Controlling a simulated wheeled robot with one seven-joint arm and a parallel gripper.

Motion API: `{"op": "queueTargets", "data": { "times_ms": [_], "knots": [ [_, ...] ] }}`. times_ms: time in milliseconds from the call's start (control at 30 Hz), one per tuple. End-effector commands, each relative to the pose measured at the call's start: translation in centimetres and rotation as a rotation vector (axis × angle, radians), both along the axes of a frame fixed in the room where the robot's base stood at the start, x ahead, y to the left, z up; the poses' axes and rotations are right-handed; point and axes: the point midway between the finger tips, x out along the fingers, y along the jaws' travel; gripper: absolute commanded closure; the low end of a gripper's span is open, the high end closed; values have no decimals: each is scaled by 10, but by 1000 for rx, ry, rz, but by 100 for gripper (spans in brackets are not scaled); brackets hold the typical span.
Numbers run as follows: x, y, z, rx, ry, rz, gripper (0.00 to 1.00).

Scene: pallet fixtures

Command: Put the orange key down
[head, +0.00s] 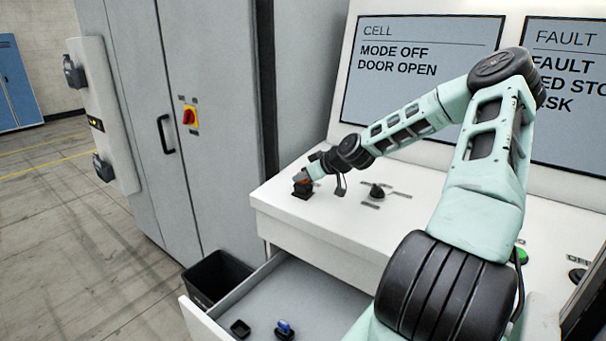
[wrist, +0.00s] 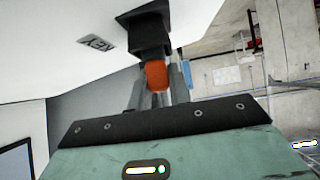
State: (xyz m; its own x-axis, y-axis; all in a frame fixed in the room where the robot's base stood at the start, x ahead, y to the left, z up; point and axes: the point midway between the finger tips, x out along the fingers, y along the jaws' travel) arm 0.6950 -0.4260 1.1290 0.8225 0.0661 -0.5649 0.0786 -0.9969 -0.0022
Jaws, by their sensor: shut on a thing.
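The orange key (wrist: 156,75) is between the fingers of my gripper (wrist: 158,92) in the wrist view. The fingers are shut on it. Its far end meets a black block (wrist: 150,36) on the white console; whether it sits inside the block or only touches it, I cannot tell. In the head view my gripper (head: 306,178) is at the console's left end, just above the black block (head: 303,191). Only a speck of orange shows there.
A label (wrist: 96,43) lies beside the block. A black switch (head: 377,191) stands to the right on the console (head: 285,215). Below, an open drawer (head: 262,287) holds a small black holder (head: 240,328) and a blue item (head: 284,327). A black bin (head: 216,277) stands left of the drawer.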

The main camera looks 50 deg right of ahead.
Motion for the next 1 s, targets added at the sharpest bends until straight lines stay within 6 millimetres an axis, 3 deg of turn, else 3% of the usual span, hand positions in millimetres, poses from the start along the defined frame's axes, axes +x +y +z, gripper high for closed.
{"op": "queueTargets", "data": {
  "times_ms": [367, 400, 433, 467, 800, 1000],
  "knots": [
    [0, 0, -6, -2, 0, 0, 100],
    [0, 0, -5, -2, 0, 0, 70],
    [0, 0, -4, -2, 0, 0, 61],
    [0, 0, -4, -2, 0, 0, 59],
    [0, 0, 1, -2, 0, 0, 59],
    [-22, -4, 10, -6, 0, -3, 59]
  ]
}}
